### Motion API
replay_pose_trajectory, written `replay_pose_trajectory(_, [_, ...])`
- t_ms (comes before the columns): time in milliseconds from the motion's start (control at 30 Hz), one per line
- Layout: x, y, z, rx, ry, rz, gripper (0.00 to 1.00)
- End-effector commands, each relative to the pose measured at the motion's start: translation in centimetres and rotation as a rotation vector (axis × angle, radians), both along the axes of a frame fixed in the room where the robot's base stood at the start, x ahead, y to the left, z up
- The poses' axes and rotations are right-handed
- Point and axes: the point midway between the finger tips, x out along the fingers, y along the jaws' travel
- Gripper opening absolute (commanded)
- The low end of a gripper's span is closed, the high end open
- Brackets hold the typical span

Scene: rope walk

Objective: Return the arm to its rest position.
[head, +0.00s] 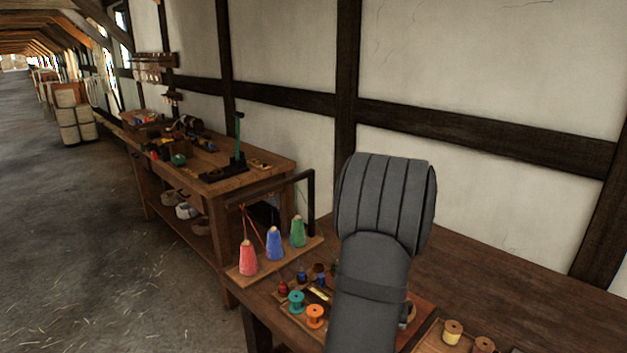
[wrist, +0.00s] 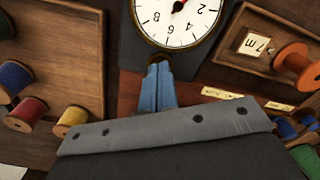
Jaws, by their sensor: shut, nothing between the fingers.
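My gripper (wrist: 159,72) shows in the wrist view as two blue fingers pressed together, shut and empty. Its tips point at the lower edge of a round white dial (wrist: 176,18) with black numbers; I cannot tell whether they touch it. In the head view my grey arm rises over the near workbench (head: 480,265) and hides the gripper.
A board with red, blue and green cones (head: 274,244) stands left of my arm. Teal (head: 297,301) and orange (head: 315,316) spools lie beside it. A spool tray (wrist: 92,50) and a box labelled 7m (wrist: 235,50) flank the dial. The bench's back right is clear.

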Motion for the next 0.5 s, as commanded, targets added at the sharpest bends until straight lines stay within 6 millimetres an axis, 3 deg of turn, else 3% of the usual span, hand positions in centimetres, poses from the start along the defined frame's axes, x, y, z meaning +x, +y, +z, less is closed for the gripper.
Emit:
replay_pose_trajectory(300, [0.0,0.0,0.2,0.0,0.0,0.0,0.0])
replay_pose_trajectory(500, [0.1,0.0,2.3,-0.001,-0.004,0.0,0.0])
